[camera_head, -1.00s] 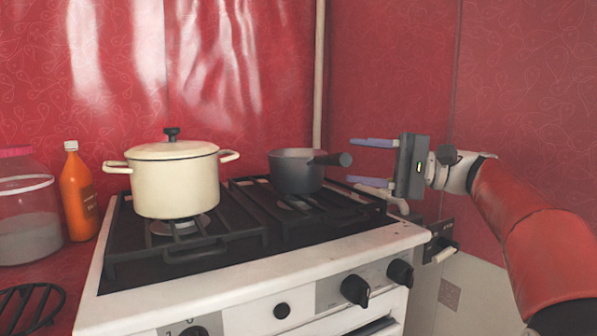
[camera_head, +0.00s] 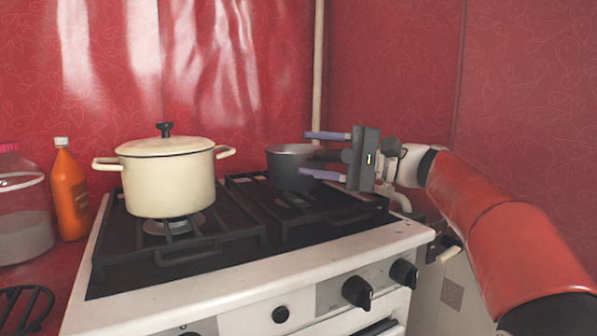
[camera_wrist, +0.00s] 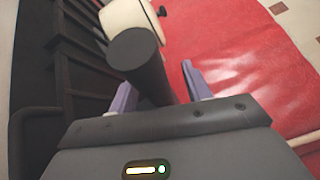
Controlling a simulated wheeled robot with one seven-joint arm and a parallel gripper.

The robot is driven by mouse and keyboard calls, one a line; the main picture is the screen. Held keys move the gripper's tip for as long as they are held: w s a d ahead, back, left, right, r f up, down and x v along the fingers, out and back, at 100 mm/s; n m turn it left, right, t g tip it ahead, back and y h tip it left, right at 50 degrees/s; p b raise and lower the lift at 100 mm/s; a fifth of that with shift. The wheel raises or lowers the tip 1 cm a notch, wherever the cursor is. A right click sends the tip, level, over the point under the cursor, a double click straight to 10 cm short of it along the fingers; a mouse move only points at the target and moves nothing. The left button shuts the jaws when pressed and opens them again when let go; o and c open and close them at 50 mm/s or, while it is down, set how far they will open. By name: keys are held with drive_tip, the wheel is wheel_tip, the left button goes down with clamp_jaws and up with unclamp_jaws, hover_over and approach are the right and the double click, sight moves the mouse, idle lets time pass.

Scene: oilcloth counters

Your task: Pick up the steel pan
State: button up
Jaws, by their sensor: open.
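The steel pan (camera_head: 288,170) is dark grey and sits on the rear right burner of the stove. Its dark handle points right, toward my gripper (camera_head: 315,154). My gripper is open, with its two purple-tipped fingers one above the other on either side of the handle in the head view.
A cream lidded pot (camera_head: 168,180) stands on the left burner. An orange bottle (camera_head: 70,192) and a glass jar (camera_head: 22,210) stand left of the white stove (camera_head: 250,275). Black grates surround the pan, and a red wall is close behind.

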clamp_jaws()
idle(1.3)
drive_tip(key=shift+r, duration=0.1)
